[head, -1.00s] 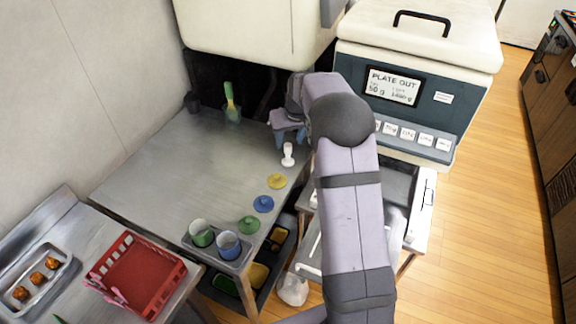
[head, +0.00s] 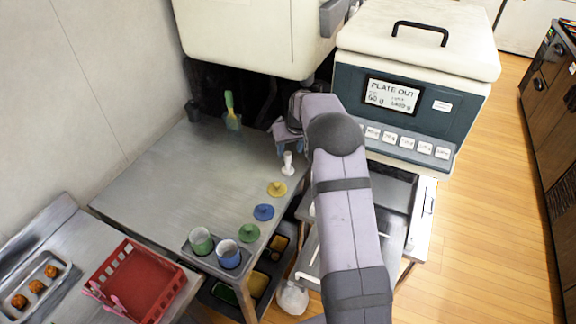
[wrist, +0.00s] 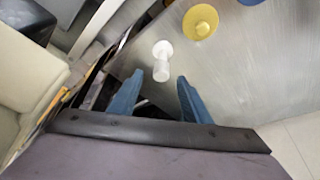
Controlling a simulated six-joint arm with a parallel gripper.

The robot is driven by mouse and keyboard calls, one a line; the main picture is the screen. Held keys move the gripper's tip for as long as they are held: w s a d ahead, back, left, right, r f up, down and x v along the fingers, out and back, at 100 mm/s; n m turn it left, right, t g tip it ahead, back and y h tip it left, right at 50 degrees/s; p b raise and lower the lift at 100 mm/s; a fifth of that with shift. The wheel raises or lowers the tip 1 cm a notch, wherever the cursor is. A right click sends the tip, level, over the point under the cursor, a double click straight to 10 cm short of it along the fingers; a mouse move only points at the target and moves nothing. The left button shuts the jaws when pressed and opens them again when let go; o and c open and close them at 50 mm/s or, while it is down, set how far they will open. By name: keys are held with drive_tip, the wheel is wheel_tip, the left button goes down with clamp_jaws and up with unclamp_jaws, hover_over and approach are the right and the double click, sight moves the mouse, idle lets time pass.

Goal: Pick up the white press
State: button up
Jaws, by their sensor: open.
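The white press (head: 288,164) stands on the metal table near its right edge, just below my gripper in the head view. It has a round disc end and a narrower stem. In the wrist view the white press (wrist: 162,60) lies just ahead of and between the two blue fingers. My gripper (wrist: 160,92) is open and empty, with its fingers spread to either side of the press's near end. In the head view my gripper (head: 288,140) is partly hidden by my own arm.
Yellow (head: 277,189), blue (head: 263,212) and green (head: 249,233) lidded discs line the table's right edge below the press. Two cups (head: 228,254) stand in a tray at the front corner. A machine with a "PLATE OUT" display (head: 393,94) is at right. The table's middle (head: 190,165) is clear.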

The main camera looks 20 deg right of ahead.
sight(288, 153)
drive_tip(key=shift+p+x, duration=1.15)
drive_tip(key=shift+x, duration=1.25)
drive_tip(key=shift+a+r, duration=0.1)
drive_tip(key=shift+a, duration=0.05)
drive_tip(key=shift+w, duration=0.1)
clamp_jaws()
